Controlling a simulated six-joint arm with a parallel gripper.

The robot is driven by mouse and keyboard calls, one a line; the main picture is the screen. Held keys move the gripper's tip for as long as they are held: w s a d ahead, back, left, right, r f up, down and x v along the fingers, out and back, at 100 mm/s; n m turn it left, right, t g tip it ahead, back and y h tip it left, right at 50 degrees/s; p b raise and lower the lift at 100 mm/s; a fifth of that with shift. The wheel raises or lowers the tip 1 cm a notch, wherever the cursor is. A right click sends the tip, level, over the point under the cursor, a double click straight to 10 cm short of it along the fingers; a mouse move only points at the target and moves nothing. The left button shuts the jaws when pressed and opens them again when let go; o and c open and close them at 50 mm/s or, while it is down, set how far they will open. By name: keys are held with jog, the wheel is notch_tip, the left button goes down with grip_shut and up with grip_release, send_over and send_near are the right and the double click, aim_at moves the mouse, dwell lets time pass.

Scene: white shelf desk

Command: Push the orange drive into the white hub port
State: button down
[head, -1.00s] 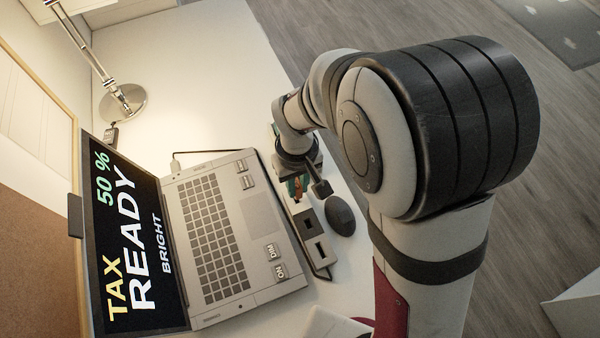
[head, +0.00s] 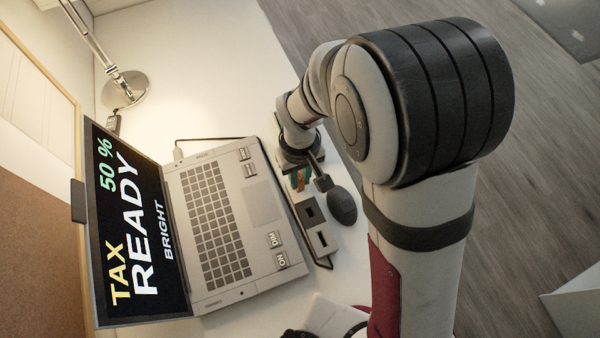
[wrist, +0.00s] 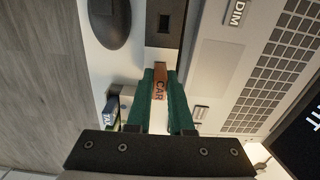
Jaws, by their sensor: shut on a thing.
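My gripper (wrist: 160,76) has green fingers and is shut on the orange drive (wrist: 160,88), whose visible lettering reads "CAR". The drive lies between the fingers and points toward the hub. The hub (head: 316,224) is a pale block with dark ports beside the laptop's front edge; it also shows at the top of the wrist view (wrist: 160,57). The drive's front end is close to the near end of the hub, and I cannot tell whether they touch. In the head view my gripper (head: 300,180) is just above the hub and largely hidden by my wrist.
A dark mouse (head: 342,206) lies right of the hub. The open laptop (head: 215,230) is on its left.

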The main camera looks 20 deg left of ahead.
aim_at(300, 178)
jog(key=shift+f, duration=0.5)
jog(key=c, duration=0.7)
grip_release()
notch_tip(300, 178, up, 16)
jog(key=shift+f, duration=0.1)
